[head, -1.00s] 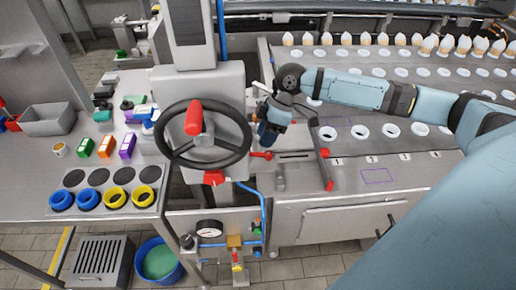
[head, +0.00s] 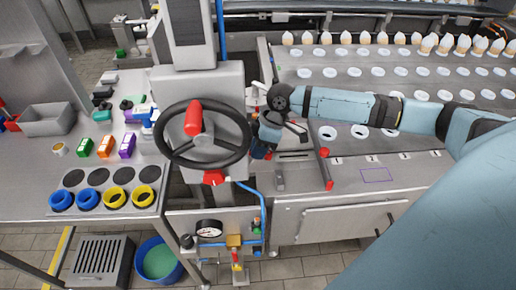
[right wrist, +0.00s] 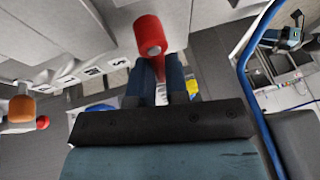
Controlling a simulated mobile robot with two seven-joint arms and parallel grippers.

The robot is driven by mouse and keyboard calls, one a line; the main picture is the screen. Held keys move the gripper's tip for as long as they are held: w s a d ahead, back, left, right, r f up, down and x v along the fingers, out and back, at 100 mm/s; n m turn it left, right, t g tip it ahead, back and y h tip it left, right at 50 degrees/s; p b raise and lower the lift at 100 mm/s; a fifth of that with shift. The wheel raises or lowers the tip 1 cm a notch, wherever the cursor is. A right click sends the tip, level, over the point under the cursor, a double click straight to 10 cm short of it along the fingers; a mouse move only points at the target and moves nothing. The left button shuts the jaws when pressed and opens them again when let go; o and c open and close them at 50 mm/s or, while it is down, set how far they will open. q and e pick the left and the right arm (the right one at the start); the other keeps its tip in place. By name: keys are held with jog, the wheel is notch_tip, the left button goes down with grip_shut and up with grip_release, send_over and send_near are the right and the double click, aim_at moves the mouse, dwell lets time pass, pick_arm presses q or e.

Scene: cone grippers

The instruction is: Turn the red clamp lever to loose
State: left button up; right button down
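The red clamp lever shows in the right wrist view as a red knob (right wrist: 150,36) on a thin red stem. In the head view it is hidden behind my right gripper (head: 262,150), just right of the black handwheel (head: 237,136). In the right wrist view the two dark blue fingers of my right gripper (right wrist: 162,66) stand close together, one on each side of the stem. They look shut on it, with the knob beyond the tips. My left gripper is not in view.
The handwheel, with its red handle (head: 193,118), is close left of my right gripper. A red-knobbed bar (head: 328,172) stands on the machine to the right. A gauge (head: 209,229) and blue tube (head: 262,204) are below. The left table (head: 25,170) holds several small items.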

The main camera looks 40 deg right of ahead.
jog(key=shift+s+a+r+n+g+p, duration=0.15)
jog(key=shift+n+g+p, duration=0.15)
jog(key=shift+n+p, duration=0.45)
jog(key=shift+s+a+n+g+p, duration=0.15)
jog(key=shift+n+g+p, duration=0.1)
jog(key=shift+n+p, duration=0.35)
jog(key=shift+s+d+n+g+p, duration=0.1)
jog(key=shift+n+g+p, duration=0.15)
jog(key=shift+n+p, duration=0.3)
jog(key=n+p, duration=0.1)
jog(key=s+n+g, duration=0.1)
jog(key=n, duration=0.1)
jog(key=shift+a+n+h+p, duration=0.15)
jog(key=shift+n+h+p, duration=0.15)
jog(key=shift+h+p, duration=0.1)
jog(key=n+g, duration=0.1)
jog(key=n, duration=0.1)
jog(key=s+n+h+p, duration=0.1)
jog(key=n, duration=0.1)
jog(key=shift+g, duration=0.4)
jog(key=shift+s+d+n+g+h+p, duration=0.15)
jog(key=shift+n+h+p, duration=0.15)
jog(key=shift+n, duration=0.55)
jog(key=shift+s+d+n+g+h+p, duration=0.15)
jog(key=shift+n+h+p, duration=0.15)
jog(key=shift+n, duration=0.5)
jog(key=shift+s+d+n+g+h+p, duration=0.15)
jog(key=shift+n+h, duration=0.25)
jog(key=shift+n, duration=0.45)
